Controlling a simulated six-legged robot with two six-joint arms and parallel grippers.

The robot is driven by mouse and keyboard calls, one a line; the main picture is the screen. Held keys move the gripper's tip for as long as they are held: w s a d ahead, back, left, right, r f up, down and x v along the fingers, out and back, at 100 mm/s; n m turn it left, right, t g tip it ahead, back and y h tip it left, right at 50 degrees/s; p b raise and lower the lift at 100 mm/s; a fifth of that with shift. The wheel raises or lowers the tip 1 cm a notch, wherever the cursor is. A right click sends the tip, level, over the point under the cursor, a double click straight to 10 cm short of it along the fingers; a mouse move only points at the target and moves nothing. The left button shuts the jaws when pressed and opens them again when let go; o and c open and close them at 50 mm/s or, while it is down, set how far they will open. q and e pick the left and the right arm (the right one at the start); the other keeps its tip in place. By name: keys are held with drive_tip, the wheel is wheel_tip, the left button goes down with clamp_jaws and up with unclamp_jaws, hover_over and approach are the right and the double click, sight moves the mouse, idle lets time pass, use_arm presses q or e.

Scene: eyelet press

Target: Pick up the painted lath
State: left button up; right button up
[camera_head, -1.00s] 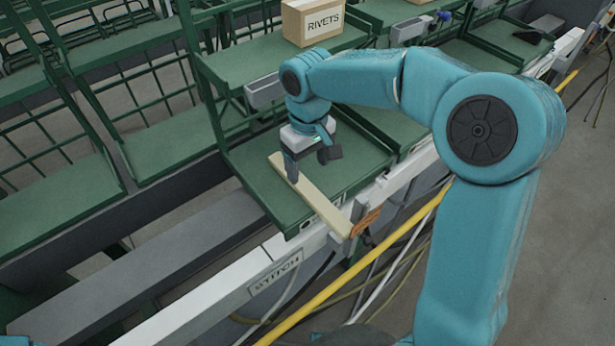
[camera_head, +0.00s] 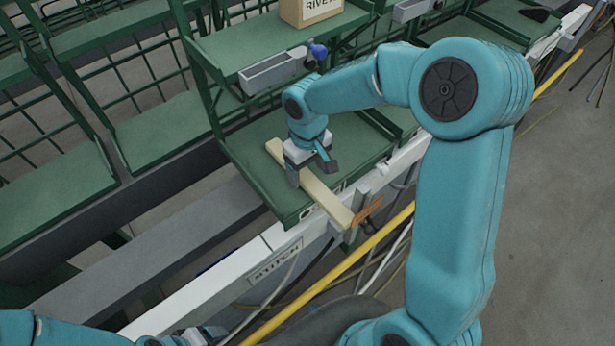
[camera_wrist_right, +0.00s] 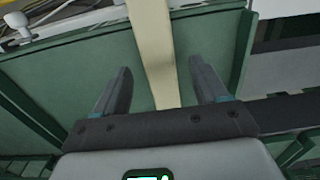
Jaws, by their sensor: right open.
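The painted lath (camera_head: 328,202) is a long, pale cream bar. It lies on a green shelf (camera_head: 258,135), with its near end reaching past the shelf's front edge. My right gripper (camera_head: 311,176) is open over the lath, nearer its far end. In the right wrist view, the lath (camera_wrist_right: 153,45) runs between the two spread fingers of the right gripper (camera_wrist_right: 162,75), with a gap visible on each side. Part of my left arm shows at the bottom left of the head view. Its gripper (camera_head: 190,339) is mostly cut off by the frame edge.
An orange-brown piece (camera_head: 368,210) sits close beside the lath's near end. A white rail (camera_head: 215,292) and a yellow pipe (camera_head: 340,272) run along the front. A grey bin (camera_head: 270,73) and a rivets box (camera_head: 308,9) are on the shelf above. Green mesh racks stand left.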

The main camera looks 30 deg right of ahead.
sight(307, 180)
wheel_tip(307, 180, down, 2)
drive_tip(key=shift+f, duration=0.2)
drive_tip(key=c, duration=1.2)
drive_tip(key=shift+w+r, duration=0.1)
